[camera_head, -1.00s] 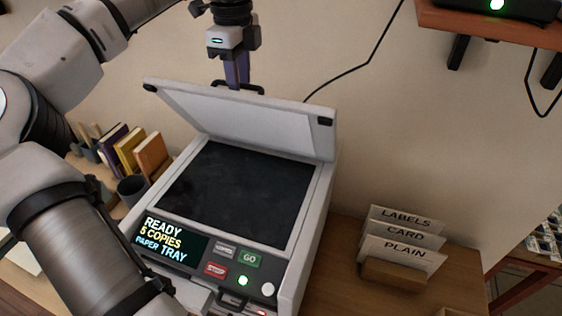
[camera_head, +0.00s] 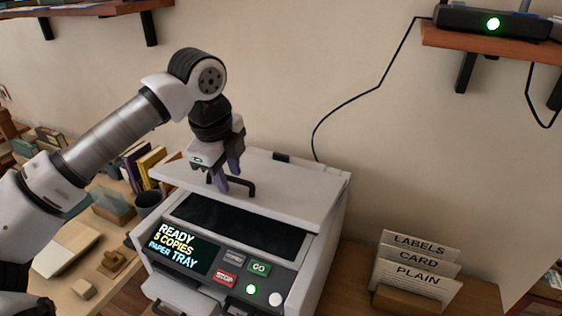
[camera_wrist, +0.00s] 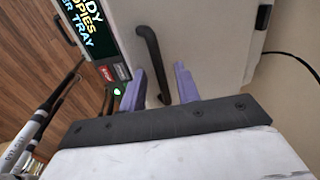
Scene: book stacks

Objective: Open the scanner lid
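The scanner lid (camera_head: 295,185) is pale grey and hinged at the back of the scanner (camera_head: 315,265). It stands partly open at a low angle, with a strip of the dark glass (camera_head: 240,228) showing under its front edge. A black bar handle (camera_head: 249,190) sits on the lid's top near the front; it also shows in the wrist view (camera_wrist: 149,52). My gripper (camera_head: 227,180) is at the handle, above the lid. In the wrist view its purple fingers (camera_wrist: 160,88) are apart, with the handle's near end between them. Contact with the handle is unclear.
The scanner's front panel has a lit screen (camera_head: 183,246) and several buttons. A card holder (camera_head: 405,300) stands to the right. Books (camera_head: 145,165) and a dark cup (camera_head: 148,203) stand close on the left. A wall shelf (camera_head: 490,45) hangs upper right, with a cable below.

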